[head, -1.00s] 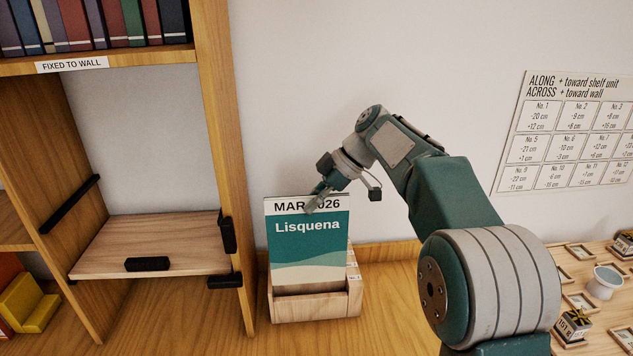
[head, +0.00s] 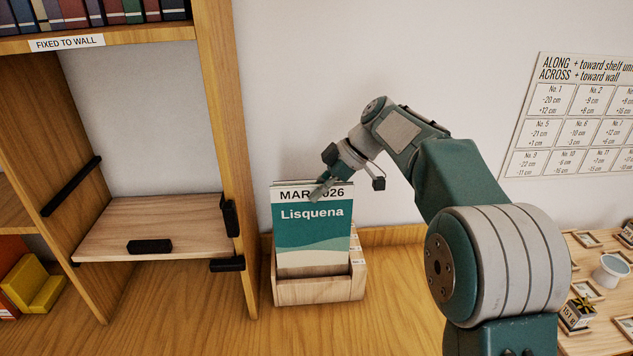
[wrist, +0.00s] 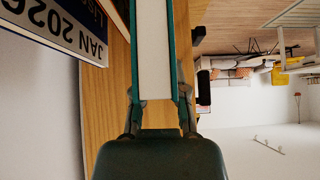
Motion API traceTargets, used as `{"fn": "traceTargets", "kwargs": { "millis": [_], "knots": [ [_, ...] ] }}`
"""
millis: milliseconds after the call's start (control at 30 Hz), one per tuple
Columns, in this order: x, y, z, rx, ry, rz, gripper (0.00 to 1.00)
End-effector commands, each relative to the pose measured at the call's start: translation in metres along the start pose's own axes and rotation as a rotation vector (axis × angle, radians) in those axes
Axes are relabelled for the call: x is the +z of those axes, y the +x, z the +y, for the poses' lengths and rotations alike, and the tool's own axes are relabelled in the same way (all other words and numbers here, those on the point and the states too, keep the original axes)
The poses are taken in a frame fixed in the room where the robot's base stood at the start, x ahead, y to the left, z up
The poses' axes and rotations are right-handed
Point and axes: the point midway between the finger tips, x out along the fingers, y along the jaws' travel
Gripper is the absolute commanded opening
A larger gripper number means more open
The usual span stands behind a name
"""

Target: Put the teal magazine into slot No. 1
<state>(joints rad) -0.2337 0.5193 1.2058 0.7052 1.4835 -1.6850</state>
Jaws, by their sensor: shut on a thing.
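The teal magazine (head: 312,233), marked "MAR 2026" and "Lisquena", stands upright at the wooden slotted holder (head: 318,291). Its lower end is hidden behind the holder's front wall, so I cannot tell how deep it sits. My gripper (head: 318,193) is shut on its top edge. In the wrist view, my two fingers (wrist: 160,105) press on both sides of the magazine (wrist: 153,50), its pale page edge between teal covers. Small labels (head: 356,255) on the holder's right side are too small to read.
A blue "JAN 2026" magazine (wrist: 62,28) is close beside the held one in the wrist view. The shelf unit's upright (head: 222,150) stands just left of the holder. A wall chart (head: 580,115) hangs at right, above a board of small items (head: 612,268).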

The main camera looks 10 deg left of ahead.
Motion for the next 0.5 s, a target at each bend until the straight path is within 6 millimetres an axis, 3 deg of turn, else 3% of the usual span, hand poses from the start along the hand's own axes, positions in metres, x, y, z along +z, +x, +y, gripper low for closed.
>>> {"fn": "traceTargets", "kwargs": {
  "millis": [500],
  "knots": [
    [0.017,0.02,0.0,0.001,0.0,0.001,0.0]
  ]
}}
